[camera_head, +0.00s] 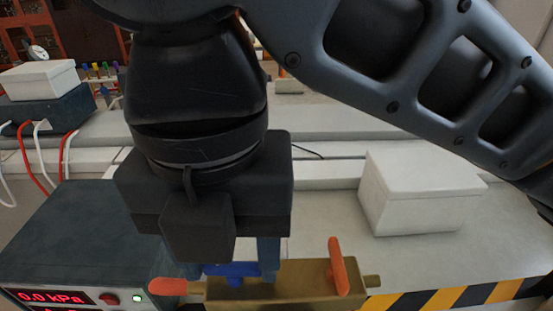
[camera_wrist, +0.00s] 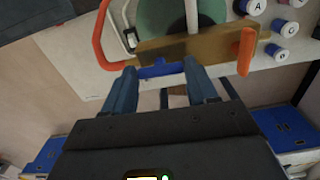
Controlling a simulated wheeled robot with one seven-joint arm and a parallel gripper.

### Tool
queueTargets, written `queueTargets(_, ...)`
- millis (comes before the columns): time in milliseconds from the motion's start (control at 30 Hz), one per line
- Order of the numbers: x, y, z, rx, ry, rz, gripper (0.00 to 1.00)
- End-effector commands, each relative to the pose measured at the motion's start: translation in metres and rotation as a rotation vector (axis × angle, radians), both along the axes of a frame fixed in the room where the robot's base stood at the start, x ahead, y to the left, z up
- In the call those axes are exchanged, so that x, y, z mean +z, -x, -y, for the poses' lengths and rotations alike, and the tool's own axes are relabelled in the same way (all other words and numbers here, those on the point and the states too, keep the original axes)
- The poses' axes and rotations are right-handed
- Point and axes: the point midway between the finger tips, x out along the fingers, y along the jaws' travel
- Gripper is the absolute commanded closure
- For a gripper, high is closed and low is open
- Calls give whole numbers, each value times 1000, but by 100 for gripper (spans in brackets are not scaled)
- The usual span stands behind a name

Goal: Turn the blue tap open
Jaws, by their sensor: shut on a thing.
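In the wrist view my gripper (camera_wrist: 158,75) has one finger at each end of the tap. Part of the tap is hidden by the fingers in the head view.
A dark pressure box (camera_head: 75,235) with a red display reading 0.0 kPa stands left of the block. A white lidded box (camera_head: 415,195) stands at right on the pale bench. Yellow-black striping (camera_head: 455,297) marks the front edge. Red and white hoses hang at far left.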

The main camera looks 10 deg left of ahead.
Motion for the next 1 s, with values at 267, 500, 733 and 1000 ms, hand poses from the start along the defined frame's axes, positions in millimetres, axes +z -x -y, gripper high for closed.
queueTargets(267, 1, 0, 0, 56, -2, 1, 73)
queueTargets(500, 1, 0, 0, 63, -2, 1, 73)
queueTargets(733, 1, 0, 0, 62, -2, 1, 38)
queueTargets(1000, 0, 0, 0, 62, -1, 0, 17)
